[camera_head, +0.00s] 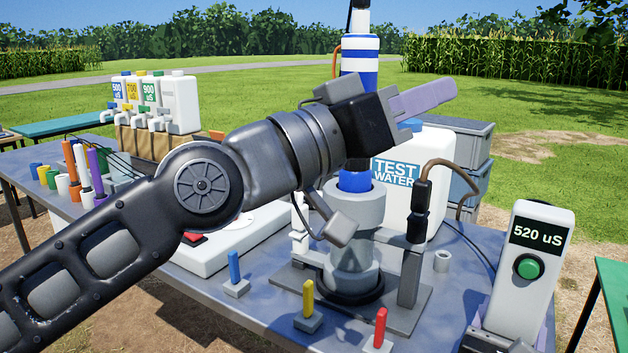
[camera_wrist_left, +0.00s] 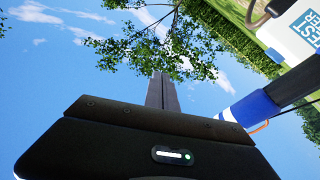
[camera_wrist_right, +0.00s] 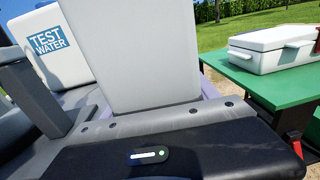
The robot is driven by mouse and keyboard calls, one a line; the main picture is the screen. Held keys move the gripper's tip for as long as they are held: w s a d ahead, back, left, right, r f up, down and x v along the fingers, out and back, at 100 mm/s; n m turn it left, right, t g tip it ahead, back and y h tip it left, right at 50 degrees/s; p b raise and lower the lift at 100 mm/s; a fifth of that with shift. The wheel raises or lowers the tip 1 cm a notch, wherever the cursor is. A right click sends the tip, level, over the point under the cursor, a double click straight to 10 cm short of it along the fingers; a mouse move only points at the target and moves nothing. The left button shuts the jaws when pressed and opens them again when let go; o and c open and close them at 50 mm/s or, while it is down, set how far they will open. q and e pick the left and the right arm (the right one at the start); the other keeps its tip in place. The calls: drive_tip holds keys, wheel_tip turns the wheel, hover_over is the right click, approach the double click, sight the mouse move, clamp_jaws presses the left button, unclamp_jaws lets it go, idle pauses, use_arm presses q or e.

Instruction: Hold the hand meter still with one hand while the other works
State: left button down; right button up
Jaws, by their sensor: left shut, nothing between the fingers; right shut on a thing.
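The hand meter (camera_head: 537,245) is a white upright box at the right of the table; its dark screen reads 520 uS above a green button (camera_head: 529,267). In the right wrist view, its pale broad face (camera_wrist_right: 140,45) fills the space between the lavender fingers of my right gripper (camera_wrist_right: 152,108), which is shut on it. My left gripper (camera_head: 428,97) is shut and empty, raised in the air in front of the test water container (camera_head: 425,160). Its closed fingers (camera_wrist_left: 163,92) point at the sky in the left wrist view.
Blue (camera_head: 235,268), yellow (camera_head: 308,300) and red (camera_head: 380,328) pegs stand in front. Bottles (camera_head: 180,103) stand back left.

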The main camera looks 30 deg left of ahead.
sight(529, 270)
use_arm(q)
drive_tip(key=s+d+f+g, duration=0.2)
drive_tip(key=d+f, duration=0.2)
drive_tip(key=f, duration=0.3)
drive_tip(key=s+d+f+m+g, duration=0.1)
drive_tip(key=s+d+f+g, duration=0.1)
drive_tip(key=f, duration=0.5)
drive_tip(key=s+d+f+g, duration=0.2)
drive_tip(key=d+f+g, duration=0.2)
drive_tip(key=f, duration=0.3)
drive_tip(key=shift+s+d+m, duration=0.25)
drive_tip(key=shift+d+m, duration=0.05)
drive_tip(key=shift+d, duration=0.6)
drive_tip(key=shift+r, duration=0.1)
drive_tip(key=shift+w+d, duration=0.2)
drive_tip(key=shift+w, duration=2)
drive_tip(key=shift+w+d, duration=0.15)
drive_tip(key=shift+w, duration=2.05)
drive_tip(key=shift+w, duration=0.15)
drive_tip(key=shift+w, duration=0.3)
